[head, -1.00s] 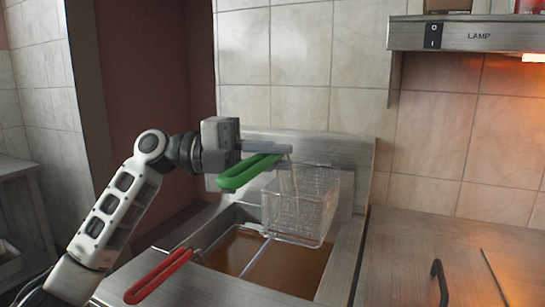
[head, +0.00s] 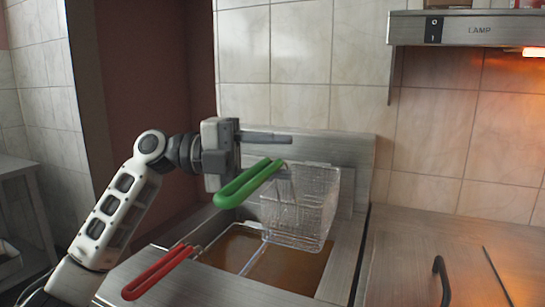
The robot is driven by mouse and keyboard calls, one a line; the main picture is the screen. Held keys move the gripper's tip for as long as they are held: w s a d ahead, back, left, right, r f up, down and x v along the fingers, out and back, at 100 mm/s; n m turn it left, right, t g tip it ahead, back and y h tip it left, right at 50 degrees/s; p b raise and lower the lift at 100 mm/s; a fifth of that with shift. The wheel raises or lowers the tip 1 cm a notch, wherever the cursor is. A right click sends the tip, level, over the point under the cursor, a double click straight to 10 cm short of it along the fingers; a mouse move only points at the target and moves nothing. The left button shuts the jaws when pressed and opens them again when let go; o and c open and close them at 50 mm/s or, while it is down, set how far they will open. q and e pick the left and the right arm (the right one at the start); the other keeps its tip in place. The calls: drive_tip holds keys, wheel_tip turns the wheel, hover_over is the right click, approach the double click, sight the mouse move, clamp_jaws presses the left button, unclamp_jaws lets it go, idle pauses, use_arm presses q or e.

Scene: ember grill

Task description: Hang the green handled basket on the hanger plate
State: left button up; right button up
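The wire basket (head: 314,205) with the green handle (head: 238,190) is at the fryer's back, against the steel hanger plate (head: 358,160). It is tilted, its handle sloping down to the left, and sits above the oil. I cannot tell whether it is hooked on the plate. My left gripper (head: 262,158) is at the handle's upper left. Its upper finger shows above the green handle with a gap between, so it looks open; the lower finger is hidden behind the handle. My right gripper is not in view.
A second basket's red handle (head: 158,272) sticks out over the fryer's front left. Brown oil (head: 290,272) fills the vat below. A steel counter (head: 410,235) with a dark handle (head: 441,280) lies to the right, under a lamp hood (head: 470,32).

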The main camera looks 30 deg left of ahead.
use_arm(q)
drive_tip(key=b+v, duration=0.3)
drive_tip(key=v, duration=1.3)
drive_tip(key=shift+b, duration=0.35)
